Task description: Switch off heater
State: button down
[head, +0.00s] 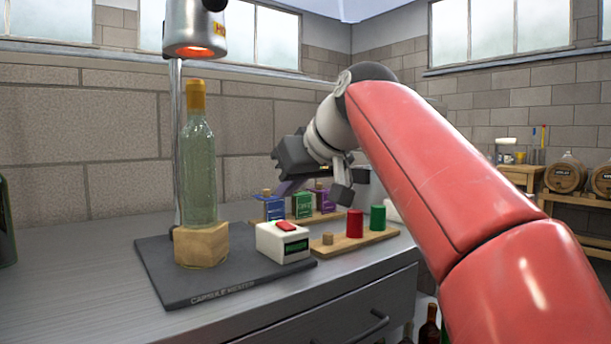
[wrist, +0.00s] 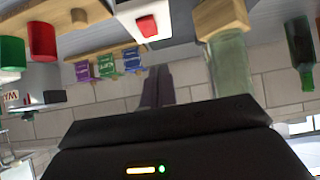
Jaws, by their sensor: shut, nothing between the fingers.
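The capsule heater's base (head: 190,293) lies on the bench, with its heating head (head: 194,30) glowing orange above. The white control box (head: 284,246) at the base's right has a red switch (head: 286,226) on top and a green display in front. Both box (wrist: 147,10) and switch (wrist: 148,27) show at the top of the wrist view. A clear bottle (head: 199,170) with a yellow capsule stands in a wooden block under the head. My gripper (head: 285,188) is shut and empty, above and behind the box, apart from it. Its fingers (wrist: 158,72) point toward the box.
A wooden board (head: 354,241) with a wooden peg, a red cap and a green cap lies right of the box. Blue, green and purple packets (head: 302,205) stand behind it. A dark bottle (head: 5,225) is at the left edge. The bench front-left is clear.

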aim_at(286, 227)
jog(key=shift+w+a+f+b, duration=0.15)
jog(key=shift+f+b, duration=0.15)
jog(key=shift+f, duration=0.45)
jog(key=shift+w+a+f+b, duration=0.1)
jog(key=shift+f+b, duration=0.25)
jog(key=shift+f, duration=0.4)
jog(key=shift+w+a+f+b, duration=0.15)
jog(key=shift+f+b, duration=0.15)
jog(key=shift+f, duration=0.45)
jog(key=shift+d+r+p, duration=0.1)
jog(key=shift+p, duration=0.25)
jog(key=shift+w+p, duration=0.1)
jog(key=shift+p, duration=0.5)
jog(key=shift+f+b, duration=0.25)
jog(key=shift+b, duration=0.15)
jog(key=shift+w+r, duration=0.1)
jog(key=shift+w+a+r+p, duration=0.2)
jog(key=shift+w+a+p, duration=0.05)
jog(key=shift+p, duration=0.25)
jog(key=shift+w+a, duration=0.2)
jog(key=shift+w, duration=0.05)
